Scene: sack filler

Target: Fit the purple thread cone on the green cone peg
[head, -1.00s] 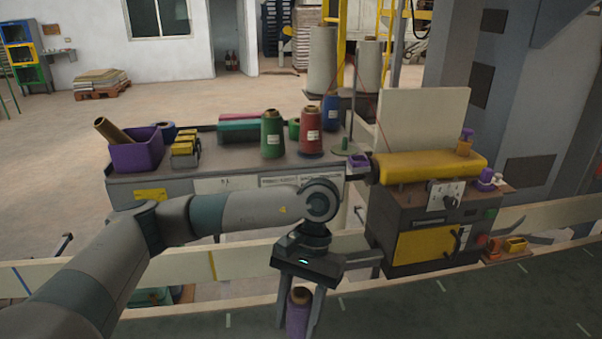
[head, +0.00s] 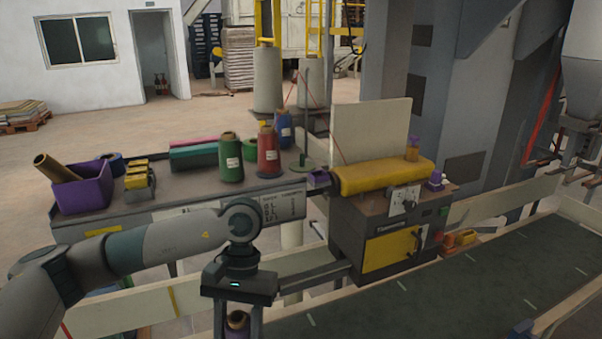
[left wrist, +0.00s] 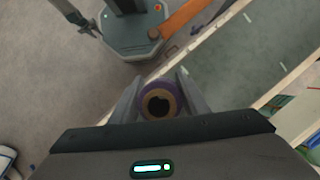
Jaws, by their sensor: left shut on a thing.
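The purple thread cone (head: 237,334) hangs upright below my left gripper (head: 239,322), which is shut on it between its two fingers. In the head view only its brown top and a strip of purple show above the bottom edge. The left wrist view shows the cone (left wrist: 160,102) end-on, as a purple ring with a dark hole. The green cone peg (head: 303,164) is a thin upright post on a round green base, at the right end of the bench. It carries no cone. My left gripper is nearer than the peg, to its left and lower in the picture.
Green (head: 230,160), red (head: 267,152) and blue (head: 283,127) cones stand on the bench (head: 180,196) left of the peg. A purple bin (head: 85,190) is at its left end. A machine with a yellow roll (head: 385,176) stands right of the peg. A pale rail (head: 130,312) runs below the bench.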

